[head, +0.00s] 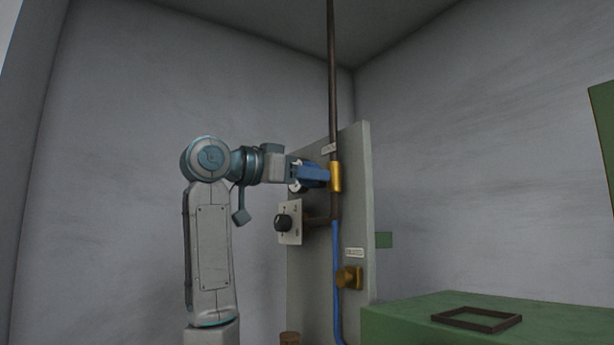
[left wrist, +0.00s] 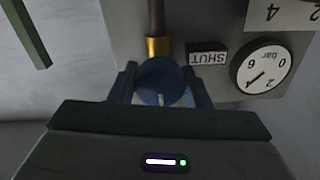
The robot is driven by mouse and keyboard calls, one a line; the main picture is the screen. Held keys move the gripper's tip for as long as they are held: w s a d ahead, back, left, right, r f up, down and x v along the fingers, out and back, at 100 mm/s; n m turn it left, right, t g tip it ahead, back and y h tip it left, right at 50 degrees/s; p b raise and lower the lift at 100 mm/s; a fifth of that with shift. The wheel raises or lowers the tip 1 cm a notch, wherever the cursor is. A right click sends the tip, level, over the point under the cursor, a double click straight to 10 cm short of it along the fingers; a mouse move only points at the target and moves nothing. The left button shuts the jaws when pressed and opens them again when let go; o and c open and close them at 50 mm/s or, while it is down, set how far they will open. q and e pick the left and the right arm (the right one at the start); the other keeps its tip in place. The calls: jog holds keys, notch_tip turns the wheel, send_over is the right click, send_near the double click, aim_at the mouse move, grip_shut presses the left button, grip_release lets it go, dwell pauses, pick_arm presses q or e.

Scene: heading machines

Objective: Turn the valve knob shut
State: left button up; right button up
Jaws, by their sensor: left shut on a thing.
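The valve knob (left wrist: 160,82) is a round blue disc with a pale mark near its lower edge in the left wrist view. It sits in front of a brass valve body (head: 336,177) on a dark vertical pipe (head: 332,80). My left gripper (left wrist: 160,88) is shut on the knob, one finger on each side. In the head view my left gripper (head: 318,176) reaches the brass body from the left and largely hides the knob. A "SHUT" label (left wrist: 208,58) appears upside down beside the knob. My right gripper is in neither view.
A grey panel (head: 355,210) carries the pipe. A pressure gauge (left wrist: 263,70) is close by. Below are a black knob (head: 283,223) on a white plate, a second brass valve (head: 349,278) and a blue pipe (head: 336,250). A green surface (head: 400,325) bears a dark frame (head: 477,319).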

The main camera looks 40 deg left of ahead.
pick_arm(q)
jog(key=n+b, duration=0.2)
jog(key=n, duration=0.2)
jog(key=shift+f+b, duration=0.2)
jog(key=shift+b, duration=0.2)
jog(key=n+b, duration=0.3)
jog(key=n, duration=0.2)
jog(key=n+b, duration=0.4)
jog(key=n, duration=0.1)
jog(key=shift+d+r+n+b, duration=0.1)
jog(key=shift+n+b, duration=0.85)
jog(key=shift+n, duration=0.75)
jog(key=shift+r, duration=0.1)
jog(key=o, duration=1)
jog(key=shift+c, duration=0.2)
